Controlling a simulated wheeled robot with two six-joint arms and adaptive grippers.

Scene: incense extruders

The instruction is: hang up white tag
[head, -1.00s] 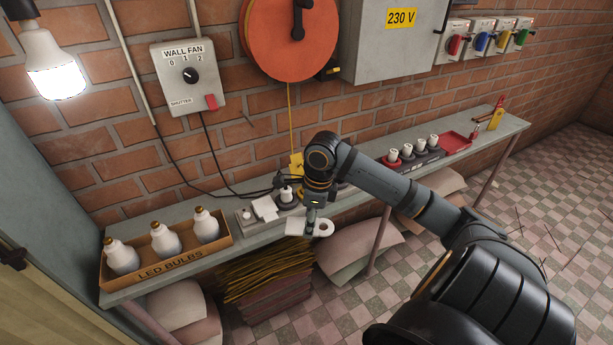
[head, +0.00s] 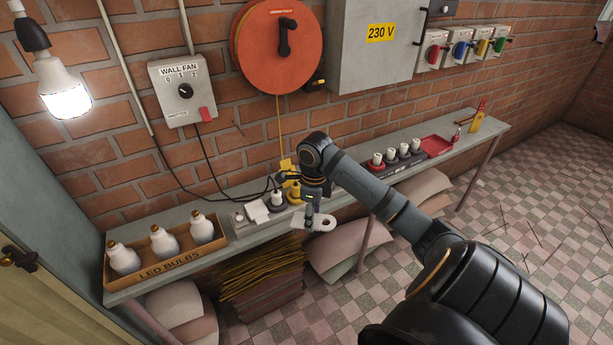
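The white tag (head: 324,224), a flat piece with a round hole at its right end, is at the fingertips of my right gripper (head: 311,222). The gripper looks shut on the tag's left part, holding it by the front edge of the long grey shelf (head: 240,243). My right wrist and forearm hide part of the shelf behind. A thin dark nail (head: 240,130) sticks out of the brick wall, right of the wall fan switch box (head: 183,91). My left gripper is not in view.
An LED bulbs box (head: 165,262) stands on the shelf's left end. Plugs, including a white one (head: 278,198) on a dark base, and black cables lie near my gripper. An orange reel (head: 262,60) hangs above with a yellow cord. A red tray (head: 437,146) is farther right.

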